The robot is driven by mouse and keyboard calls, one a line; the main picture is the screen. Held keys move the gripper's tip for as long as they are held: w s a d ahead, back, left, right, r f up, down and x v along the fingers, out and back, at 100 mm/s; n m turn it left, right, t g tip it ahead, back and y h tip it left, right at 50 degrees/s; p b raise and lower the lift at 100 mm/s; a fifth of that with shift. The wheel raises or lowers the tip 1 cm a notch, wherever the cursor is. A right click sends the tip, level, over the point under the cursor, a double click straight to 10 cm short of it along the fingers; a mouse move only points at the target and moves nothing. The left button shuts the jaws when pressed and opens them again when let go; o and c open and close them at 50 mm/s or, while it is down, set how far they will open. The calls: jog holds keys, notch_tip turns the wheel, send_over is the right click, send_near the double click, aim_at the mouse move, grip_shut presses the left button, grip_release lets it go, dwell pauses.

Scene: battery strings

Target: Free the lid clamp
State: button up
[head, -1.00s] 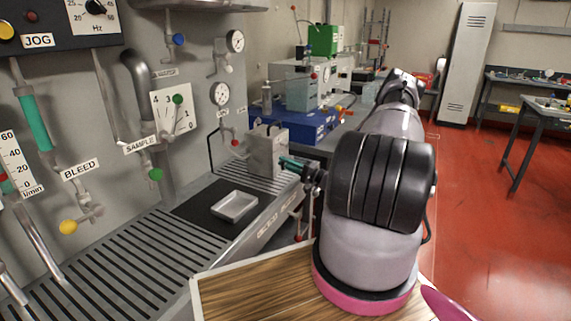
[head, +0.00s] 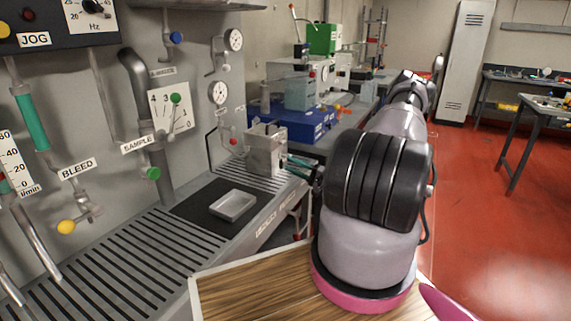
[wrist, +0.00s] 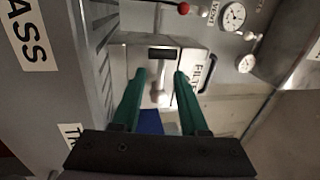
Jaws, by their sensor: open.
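A grey metal box (head: 264,154) stands on the far end of the bench top in the head view. In the wrist view its face (wrist: 144,56) carries a dark slot and a partly hidden label (wrist: 206,72) starting "FILT". A small pale metal part (wrist: 160,97) shows between my fingers; I cannot tell for sure whether it is the lid clamp. My gripper (wrist: 160,75), with two green fingers, is open and points at the box. In the head view my gripper (head: 288,166) is just right of the box; I cannot tell whether it touches. Nothing is seen held.
A shallow metal tray (head: 233,206) lies on a dark mat in front of the box. A wall panel with pipes, valves and gauges (head: 218,93) runs along the left. A blue case (head: 300,122) stands behind the box. The red floor at right is open.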

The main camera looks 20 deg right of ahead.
jog(key=v, duration=0.7)
jog(key=shift+r, duration=0.1)
jog(key=s+a+r+n+g+h, duration=0.1)
jog(key=s+a+r+n+g, duration=0.25)
jog(key=a+r+g, duration=0.65)
jog(key=s+a+r+n+g+h, duration=0.1)
jog(key=s+a+r+n+g, duration=0.45)
jog(key=r, duration=0.95)
jog(key=s+a+r+m+t+h, duration=0.1)
jog(key=s+a+r+t+h, duration=0.2)
jog(key=s+r, duration=0.5)
jog(key=s+a+r+m+t+h, duration=0.2)
jog(key=s+r+h, duration=0.3)
jog(key=s+r, duration=0.3)
notch_tip(320, 180, up, 2)
jog(key=shift+s+a+r+t, duration=0.2)
jog(key=shift+a+t, duration=0.25)
jog(key=shift+t, duration=0.4)
jog(key=shift+o, duration=0.2)
